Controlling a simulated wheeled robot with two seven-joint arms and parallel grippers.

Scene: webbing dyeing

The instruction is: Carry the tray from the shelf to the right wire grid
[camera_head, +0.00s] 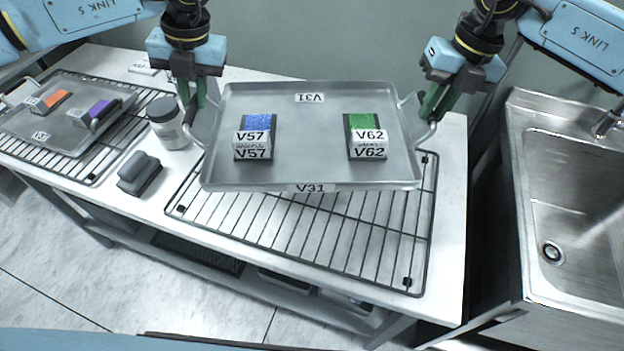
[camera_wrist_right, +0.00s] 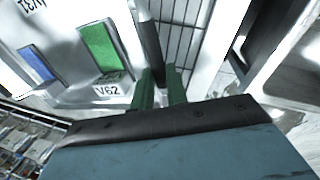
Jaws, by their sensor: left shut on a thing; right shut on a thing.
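A grey metal tray (camera_head: 310,130) labelled V31 is held between my two grippers, roughly level above the right wire grid (camera_head: 330,220). It carries a blue block (camera_head: 256,122) labelled V57 and a green block (camera_head: 358,121) labelled V62. My left gripper (camera_head: 190,98) is shut on the tray's left handle. My right gripper (camera_head: 432,108) is shut on its right handle. In the right wrist view the green fingers (camera_wrist_right: 160,90) close on the handle beside the green block (camera_wrist_right: 102,48). The tray hides the back of the grid.
A second tray (camera_head: 60,130) with orange and purple blocks sits on the left wire grid (camera_head: 110,150). A sink (camera_head: 575,220) is at the right, beyond a gap.

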